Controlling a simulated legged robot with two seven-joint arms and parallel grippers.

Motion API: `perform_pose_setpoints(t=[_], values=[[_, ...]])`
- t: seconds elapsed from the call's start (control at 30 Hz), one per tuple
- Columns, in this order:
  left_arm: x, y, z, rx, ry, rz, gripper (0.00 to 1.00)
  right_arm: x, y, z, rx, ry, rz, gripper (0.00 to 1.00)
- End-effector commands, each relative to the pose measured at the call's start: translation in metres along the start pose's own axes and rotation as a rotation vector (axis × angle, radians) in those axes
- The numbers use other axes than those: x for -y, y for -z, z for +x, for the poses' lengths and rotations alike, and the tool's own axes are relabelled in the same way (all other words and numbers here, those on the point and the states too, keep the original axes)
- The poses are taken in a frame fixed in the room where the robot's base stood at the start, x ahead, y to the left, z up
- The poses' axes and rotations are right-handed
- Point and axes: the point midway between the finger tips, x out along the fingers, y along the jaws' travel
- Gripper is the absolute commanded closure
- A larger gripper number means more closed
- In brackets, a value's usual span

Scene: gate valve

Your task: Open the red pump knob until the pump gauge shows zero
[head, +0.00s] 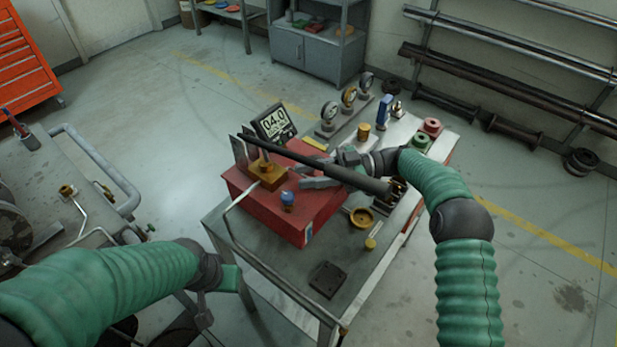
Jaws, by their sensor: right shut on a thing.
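The red pump (318,212) stands on the cart, with a brass block (266,172) and a blue knob (288,198) on top. The digital pump gauge (274,122) behind it appears to read 04.0. A long black pump lever (325,166) crosses above the pump. My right gripper (303,177) is low over the pump's top, beneath the lever, with its fingers pointing left. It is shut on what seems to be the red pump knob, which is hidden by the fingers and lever. My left gripper (202,317) hangs left of the cart; its fingers are too dark to read.
Dial gauges (348,97) stand in a row behind the pump. Red and green flanged parts (431,127) are at the cart's far right. A brass cup (361,217) and a dark plate (327,279) lie at the front. A bent pipe (262,262) runs along the cart's left side.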

Motion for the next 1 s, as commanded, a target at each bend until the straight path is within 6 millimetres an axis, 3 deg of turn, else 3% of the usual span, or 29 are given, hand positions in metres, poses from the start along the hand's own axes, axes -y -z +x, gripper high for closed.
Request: perform_pose_setpoints(t=[0.63,0.67,0.7,0.8,1.0], values=[[0.0,-0.0013,0.0059,0.0,0.0,0.0,1.0,-0.0003,0.0044,-0.0011,-0.004,0.049,-0.008,1.0],[0.0,-0.0013,0.0059,0.0,0.0,0.0,1.0,-0.0004,0.0045,-0.0011,-0.004,0.049,-0.008,0.64],[0.0,-0.0013,0.0059,0.0,0.0,0.0,1.0,-0.0003,0.0043,-0.0011,-0.004,0.049,-0.007,0.59],[0.0,-0.0013,0.0059,0.0,0.0,0.0,1.0,0.0001,0.0035,-0.0008,-0.003,0.05,-0.006,0.46],[0.0,-0.0014,0.0061,0.0,0.0,0.0,1.0,0.0007,0.0025,-0.0004,-0.003,0.052,-0.005,0.45]])
